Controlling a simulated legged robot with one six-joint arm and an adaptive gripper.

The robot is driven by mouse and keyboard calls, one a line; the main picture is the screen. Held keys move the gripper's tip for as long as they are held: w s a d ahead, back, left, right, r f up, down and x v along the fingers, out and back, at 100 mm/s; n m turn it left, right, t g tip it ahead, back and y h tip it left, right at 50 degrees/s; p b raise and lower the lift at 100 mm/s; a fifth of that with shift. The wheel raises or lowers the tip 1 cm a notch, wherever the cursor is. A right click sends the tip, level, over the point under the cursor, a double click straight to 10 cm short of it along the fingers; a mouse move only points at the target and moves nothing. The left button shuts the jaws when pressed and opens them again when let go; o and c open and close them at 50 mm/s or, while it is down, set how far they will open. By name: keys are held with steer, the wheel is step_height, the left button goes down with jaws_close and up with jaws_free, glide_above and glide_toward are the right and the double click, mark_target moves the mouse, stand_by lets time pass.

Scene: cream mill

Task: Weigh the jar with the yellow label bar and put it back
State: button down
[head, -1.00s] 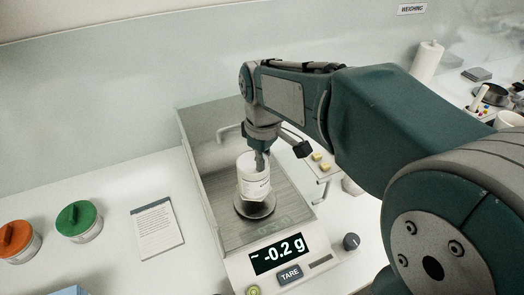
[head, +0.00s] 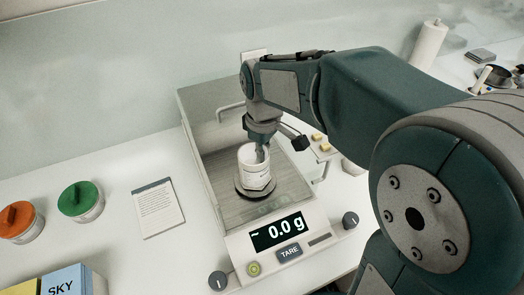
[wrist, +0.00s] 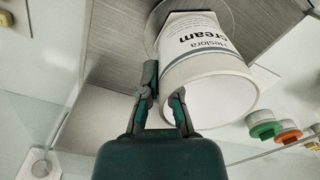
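A white jar (head: 250,158) with a white printed label is over the round pan (head: 243,193) of the balance, inside its glass enclosure. In the wrist view the jar (wrist: 222,60) shows "Heslora" and "cream" on its label; no yellow bar is visible. My gripper (head: 262,152) reaches down to the jar's top. In the wrist view my gripper (wrist: 164,97) has one finger outside the rim and one across the top, shut on the rim. I cannot tell whether the base touches the pan. The balance display (head: 278,231) reads "~ 0.0 g".
Glass walls (head: 200,150) stand close around the jar. The TARE button (head: 289,252) and knobs (head: 351,220) are in front. Orange-lidded (head: 15,217) and green-lidded (head: 79,198) jars and a printed card (head: 158,209) stand left. A blue SKY box (head: 65,282) is at lower left.

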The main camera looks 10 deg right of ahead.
steer(key=shift+f, duration=0.15)
steer(key=c, duration=0.7)
jaws_free()
step_height(320, 180, up, 12)
steer(key=shift+w+f, duration=0.1)
steer(key=s+d+f+m+t, duration=0.2)
steer(key=s+d+m, duration=0.1)
steer(key=s, duration=0.2)
steer(key=s+d+f+m+t, duration=0.1)
steer(key=s+d+m+t, duration=0.1)
steer(key=s, duration=0.3)
steer(key=s+d+f+m+t, duration=0.1)
steer(key=s+d+f+m, duration=0.1)
steer(key=s+d+m, duration=0.1)
steer(key=shift+s+d+f+m+t, duration=0.2)
steer(key=shift+s+m, duration=0.1)
steer(key=shift+s, duration=0.3)
steer(key=shift+s+d+f+m+t, duration=0.1)
steer(key=shift+s+f+m+t, duration=0.15)
steer(key=shift+s, duration=0.3)
steer(key=shift+r, duration=0.15)
steer(key=shift+c, duration=0.4)
stand_by(0.5)
